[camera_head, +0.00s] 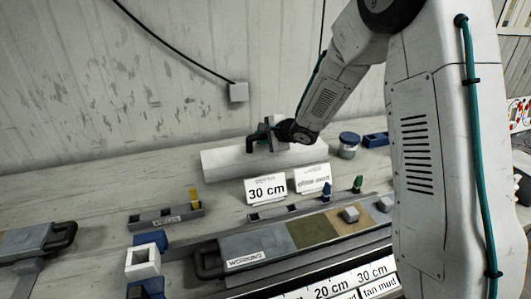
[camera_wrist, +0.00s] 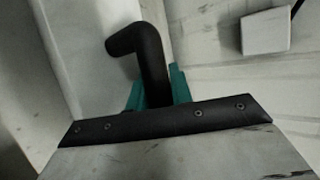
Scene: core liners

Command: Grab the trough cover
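A long pale cover with sloping sides, which I take to be the trough cover (camera_head: 225,162), lies at the back of the bench near the wall. Its black bent handle (camera_head: 252,142) stands up from the top. My gripper (camera_head: 268,138) is at this handle. In the wrist view the handle (camera_wrist: 152,65) rises in front of my gripper (camera_wrist: 155,90), with teal finger parts showing close on both sides of it. The pale cover (camera_wrist: 95,60) lies to the left there. The black edge of my gripper hides the handle's lower part, so I cannot tell whether the fingers grip it.
Two sign cards, one reading 30 cm (camera_head: 266,191), stand in front of the cover. A tray with a yellow piece (camera_head: 165,217) and a WORKING trough (camera_head: 255,247) lie nearer. A box (camera_head: 238,91) with a cable is on the wall.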

